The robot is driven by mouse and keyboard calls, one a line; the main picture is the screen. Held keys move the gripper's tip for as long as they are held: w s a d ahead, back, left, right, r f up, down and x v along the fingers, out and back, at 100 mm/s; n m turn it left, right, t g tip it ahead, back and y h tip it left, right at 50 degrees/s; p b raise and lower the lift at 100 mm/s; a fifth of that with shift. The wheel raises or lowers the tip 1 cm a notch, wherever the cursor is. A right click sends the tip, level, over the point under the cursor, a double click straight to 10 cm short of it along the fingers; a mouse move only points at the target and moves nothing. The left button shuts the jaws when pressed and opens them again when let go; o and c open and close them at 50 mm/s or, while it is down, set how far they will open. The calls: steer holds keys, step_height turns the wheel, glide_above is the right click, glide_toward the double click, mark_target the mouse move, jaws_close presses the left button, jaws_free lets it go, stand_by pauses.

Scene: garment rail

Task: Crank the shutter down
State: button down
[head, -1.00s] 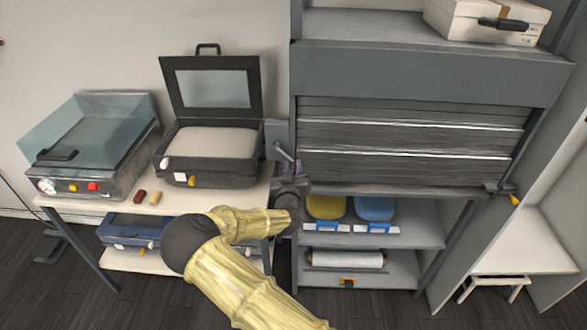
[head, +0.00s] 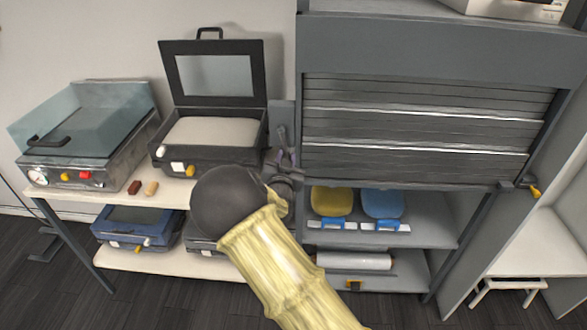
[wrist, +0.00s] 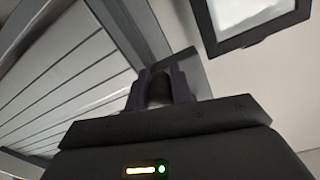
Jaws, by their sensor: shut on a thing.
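The grey slatted shutter (head: 415,130) hangs in the cabinet's upper bay. Its bottom edge is just above the shelf with the yellow and blue items. The crank (head: 282,128) is on a grey plate at the cabinet's left side. My gripper (head: 284,158) is at the crank's lower end, partly hidden by my wrist. In the wrist view my gripper (wrist: 160,88) is shut on the dark crank knob (wrist: 158,90), which sits between the fingers. The shutter slats (wrist: 65,85) show at left there.
A yellow-handled latch (head: 532,187) is at the shutter's lower right. A table (head: 175,190) at left bears an open dark case (head: 210,75) and a clear-lidded machine (head: 85,140). Yellow (head: 330,200) and blue (head: 382,203) items stand on the shelf below the shutter.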

steer(key=m+b, duration=0.1)
steer(key=a+m+b, duration=0.1)
steer(key=b, duration=0.1)
steer(key=shift+a+m, duration=0.25)
steer(key=shift+m, duration=0.05)
steer(key=c, duration=1.2)
jaws_free()
steer(key=shift+a, duration=0.1)
steer(key=s+a+b, duration=0.1)
steer(key=s+b, duration=0.2)
steer(key=s, duration=1.4)
steer(key=shift+s+r, duration=0.15)
steer(key=shift+s, duration=0.05)
